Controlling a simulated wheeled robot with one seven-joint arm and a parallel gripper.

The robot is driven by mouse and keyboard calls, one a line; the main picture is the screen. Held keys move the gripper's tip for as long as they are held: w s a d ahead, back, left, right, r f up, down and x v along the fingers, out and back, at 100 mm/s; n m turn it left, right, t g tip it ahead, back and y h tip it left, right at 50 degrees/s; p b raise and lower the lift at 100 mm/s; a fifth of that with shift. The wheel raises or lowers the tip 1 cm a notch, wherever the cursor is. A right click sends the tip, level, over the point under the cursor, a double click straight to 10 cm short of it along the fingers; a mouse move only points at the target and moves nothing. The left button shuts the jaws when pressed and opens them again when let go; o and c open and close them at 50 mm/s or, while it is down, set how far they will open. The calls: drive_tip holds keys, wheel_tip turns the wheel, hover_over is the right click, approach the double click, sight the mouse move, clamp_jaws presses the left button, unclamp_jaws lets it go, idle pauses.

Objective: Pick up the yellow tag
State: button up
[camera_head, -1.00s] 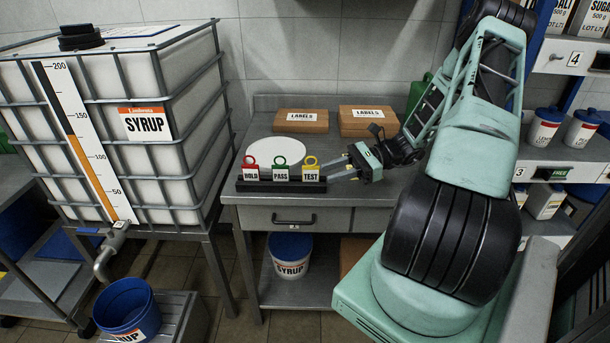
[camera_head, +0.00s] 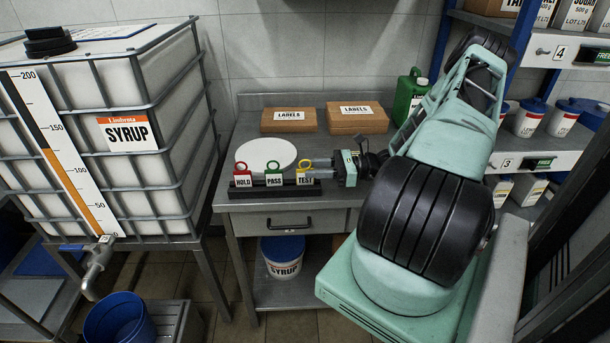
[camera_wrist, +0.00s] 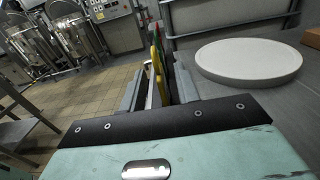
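The yellow tag (camera_head: 305,171), labelled TEST and topped by a ring, stands upright at the right end of a black rack (camera_head: 257,189). My gripper (camera_head: 318,174) reaches in from the right, with its fingertips at this tag. In the wrist view the yellow tag (camera_wrist: 159,80) shows edge-on between the two fingers of my gripper (camera_wrist: 159,88). The fingers look apart, with a gap beside the tag; contact is hard to tell. The green PASS tag (camera_head: 274,174) and red HOLD tag (camera_head: 243,175) stand to its left in the rack.
A white round disc (camera_head: 266,154) lies behind the rack on the steel table (camera_head: 235,204). Two label boxes (camera_head: 288,121) (camera_head: 356,118) and a green jug (camera_head: 408,97) stand at the back. A large syrup tank (camera_head: 130,135) is at the left, and shelves with tubs are at the right.

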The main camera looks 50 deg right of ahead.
sight(309, 168)
drive_tip(key=p+x, duration=0.1)
drive_tip(key=x, duration=0.2)
drive_tip(key=shift+w+a+r+p, duration=0.15)
drive_tip(key=shift+w+a+p, duration=0.1)
drive_tip(key=shift+a+p, duration=0.1)
drive_tip(key=shift+w+a, duration=0.25)
drive_tip(key=shift+w, duration=0.1)
clamp_jaws()
